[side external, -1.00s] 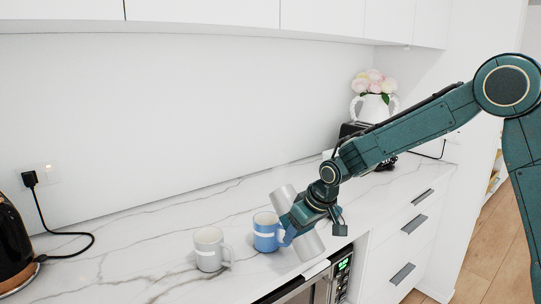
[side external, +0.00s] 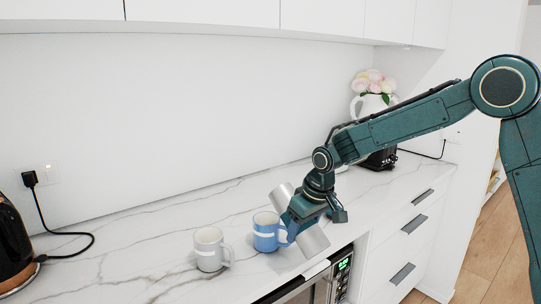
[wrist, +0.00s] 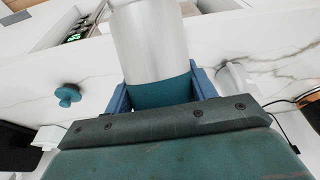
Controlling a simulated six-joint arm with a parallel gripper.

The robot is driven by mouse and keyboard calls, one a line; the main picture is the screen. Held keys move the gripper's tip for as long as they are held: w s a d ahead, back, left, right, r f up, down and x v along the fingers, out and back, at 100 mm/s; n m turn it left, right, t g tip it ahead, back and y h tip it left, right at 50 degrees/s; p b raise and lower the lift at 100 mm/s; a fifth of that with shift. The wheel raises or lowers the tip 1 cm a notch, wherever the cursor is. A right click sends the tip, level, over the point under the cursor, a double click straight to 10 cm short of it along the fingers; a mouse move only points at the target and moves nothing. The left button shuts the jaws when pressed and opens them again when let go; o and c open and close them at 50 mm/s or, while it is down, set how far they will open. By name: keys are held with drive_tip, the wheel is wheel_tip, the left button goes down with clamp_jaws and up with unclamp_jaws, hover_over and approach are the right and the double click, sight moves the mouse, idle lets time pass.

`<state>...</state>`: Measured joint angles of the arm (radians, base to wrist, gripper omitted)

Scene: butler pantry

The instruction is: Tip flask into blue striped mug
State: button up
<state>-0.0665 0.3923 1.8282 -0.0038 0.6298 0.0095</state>
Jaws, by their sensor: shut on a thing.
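The silver-grey flask (side external: 312,241) is held tilted, with its upper end leaning up and left behind my gripper and its other end low on the right. My gripper (side external: 296,221) is shut around the flask's middle; the wrist view shows the flask (wrist: 148,42) between the blue fingers (wrist: 162,92). The blue mug with a white stripe (side external: 265,234) stands upright on the counter just left of my gripper, which partly covers its right side in the side view. I cannot tell whether the flask and mug touch. The mug's inside is not clear.
A grey mug with a white stripe (side external: 207,250) stands left of the blue mug. A dark kettle (side external: 12,245) is at far left. A flower jug (side external: 374,105) stands at the back right. The marble counter (side external: 130,255) ends above a built-in oven (side external: 318,286).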

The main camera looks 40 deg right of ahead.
drive_tip(key=shift+s+r+g, duration=0.3)
drive_tip(key=shift+r+g, duration=0.55)
drive_tip(key=shift+g, duration=0.05)
drive_tip(key=shift+s+r+g, duration=0.25)
drive_tip(key=shift+r+g, duration=0.55)
drive_tip(key=shift+g, duration=0.1)
idle(1.4)
drive_tip(key=shift+r+g, duration=1.3)
idle(3.5)
